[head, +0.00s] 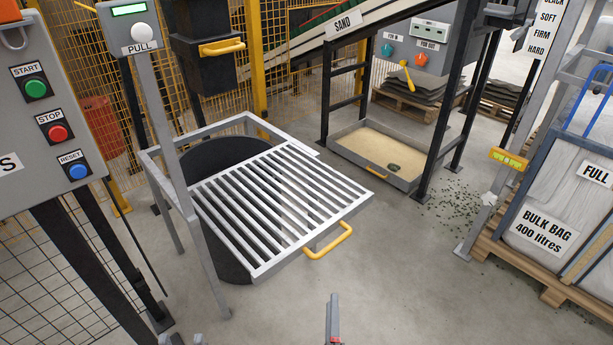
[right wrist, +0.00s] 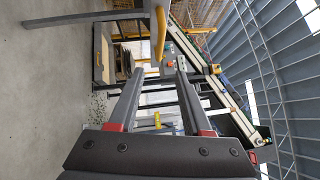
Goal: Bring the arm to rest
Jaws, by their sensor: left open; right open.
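My right gripper (head: 333,320) shows at the bottom of the head view, nearly edge-on, in front of the grate and apart from it. In the right wrist view its two grey fingers with red bases stand apart, so the gripper (right wrist: 160,72) is open, with nothing between them. My left gripper (head: 194,340) shows only as small grey tips at the bottom edge of the head view; it is open, and most of it is cut off.
A white slatted grate (head: 280,195) with a yellow handle (head: 330,241) lies ahead over a black drum (head: 225,265). A control panel (head: 45,100) stands left. A sand tray (head: 375,155) and bulk bag (head: 560,200) stand right. The floor at front right is clear.

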